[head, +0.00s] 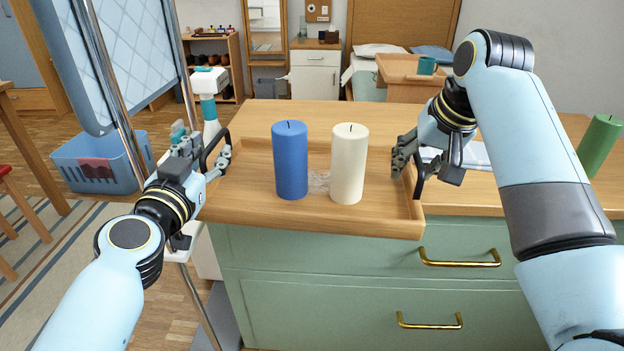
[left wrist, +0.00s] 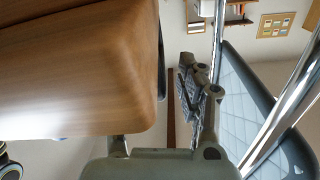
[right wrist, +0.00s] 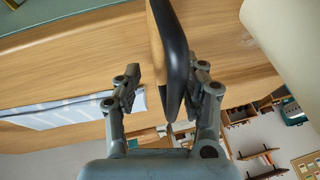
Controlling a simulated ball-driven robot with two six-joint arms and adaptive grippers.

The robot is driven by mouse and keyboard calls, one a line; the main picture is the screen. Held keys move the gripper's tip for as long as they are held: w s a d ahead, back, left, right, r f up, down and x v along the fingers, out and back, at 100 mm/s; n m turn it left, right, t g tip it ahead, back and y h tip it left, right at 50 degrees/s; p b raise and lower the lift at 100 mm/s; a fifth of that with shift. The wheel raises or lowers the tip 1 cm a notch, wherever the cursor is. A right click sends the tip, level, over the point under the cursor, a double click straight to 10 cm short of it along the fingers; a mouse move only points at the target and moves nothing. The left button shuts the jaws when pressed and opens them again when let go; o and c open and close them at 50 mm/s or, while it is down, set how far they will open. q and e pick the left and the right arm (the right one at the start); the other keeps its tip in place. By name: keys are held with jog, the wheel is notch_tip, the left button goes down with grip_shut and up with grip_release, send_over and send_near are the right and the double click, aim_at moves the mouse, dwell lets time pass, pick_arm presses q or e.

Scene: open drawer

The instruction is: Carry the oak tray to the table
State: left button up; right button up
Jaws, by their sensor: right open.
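The oak tray (head: 310,224) rests on the wooden top of a green drawer chest, its front edge at the chest's front. A blue candle (head: 290,160) and a white candle (head: 349,165) stand upright in it. My left gripper (head: 203,152) is at the tray's dark left handle (head: 214,145); its fingers look apart, and the tray (left wrist: 80,75) hides one in the left wrist view. My right gripper (head: 408,162) is open at the right end. In the right wrist view the dark right handle (right wrist: 174,55) lies between its fingers, nearer the right-hand one.
A green candle (head: 598,145) and a pale sheet (head: 474,157) are on the chest (head: 355,260). A quilted panel (head: 125,50) on metal poles and a blue basket (head: 100,162) stand at left.

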pick_arm(q)
jog(key=shift+w, duration=0.55)
pick_arm(e)
jog(key=shift+w+f, duration=0.25)
jog(key=shift+f, duration=0.25)
pick_arm(q)
grip_shut()
pick_arm(e)
jog(key=c, duration=0.8)
grip_shut()
pick_arm(q)
jog(key=shift+r, duration=0.1)
pick_arm(e)
jog(key=shift+r, duration=0.1)
